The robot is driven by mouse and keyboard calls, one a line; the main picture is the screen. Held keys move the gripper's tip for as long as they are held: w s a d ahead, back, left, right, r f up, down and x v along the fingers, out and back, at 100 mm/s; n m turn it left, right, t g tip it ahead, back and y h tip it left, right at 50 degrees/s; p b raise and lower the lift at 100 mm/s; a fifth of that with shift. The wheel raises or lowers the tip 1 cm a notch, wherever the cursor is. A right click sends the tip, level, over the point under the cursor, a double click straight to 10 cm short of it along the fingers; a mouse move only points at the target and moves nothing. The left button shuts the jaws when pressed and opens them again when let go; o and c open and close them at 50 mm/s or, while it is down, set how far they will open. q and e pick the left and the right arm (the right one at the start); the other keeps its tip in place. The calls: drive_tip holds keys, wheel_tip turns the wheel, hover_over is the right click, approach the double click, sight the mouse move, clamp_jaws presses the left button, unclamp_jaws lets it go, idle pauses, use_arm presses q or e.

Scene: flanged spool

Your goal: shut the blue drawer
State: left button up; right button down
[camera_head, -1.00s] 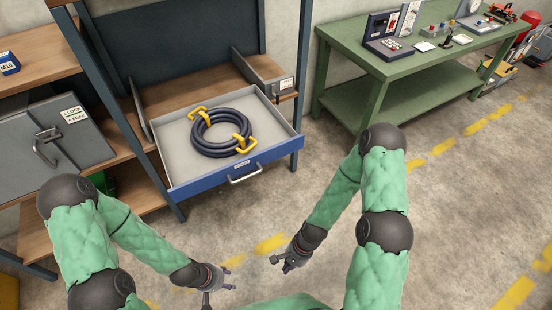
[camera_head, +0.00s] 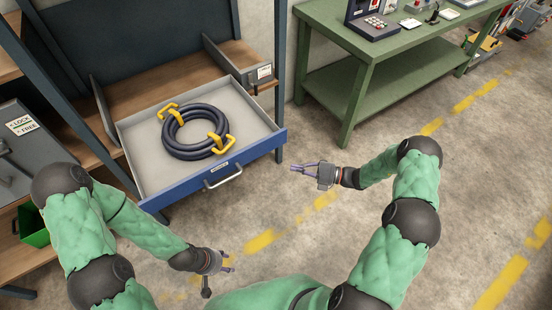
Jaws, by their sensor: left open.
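The blue drawer (camera_head: 218,171) is pulled out of the shelf unit, with a blue front, grey walls and a silver bar handle (camera_head: 224,181). A dark coiled hose with yellow clips (camera_head: 195,132) lies inside it. My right gripper (camera_head: 294,167) is in front of the drawer, to the right of its front's right end, pointing left and apart from it. Its finger gap is too small to judge. My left gripper (camera_head: 232,262) is open and empty, low in front of the drawer and below the handle in the picture.
A grey cabinet with a lock label (camera_head: 22,125) is at the left. A green bin (camera_head: 33,229) sits on the lower shelf. A green workbench (camera_head: 385,60) stands at the back right. The concrete floor with yellow dashes is clear between drawer and bench.

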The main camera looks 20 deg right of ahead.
drive_tip(key=shift+w+d+b+x, duration=0.2)
drive_tip(key=shift+w+b+x, duration=0.3)
drive_tip(key=shift+x, duration=1.6)
drive_tip(key=shift+w+d+b+x, duration=0.25)
drive_tip(key=shift+b+x, duration=0.35)
drive_tip(key=shift+x, duration=1.55)
drive_tip(key=shift+w+d+b+x, duration=0.15)
drive_tip(key=shift+w+b+x, duration=0.35)
drive_tip(key=shift+x, duration=1.6)
drive_tip(key=shift+s, duration=0.1)
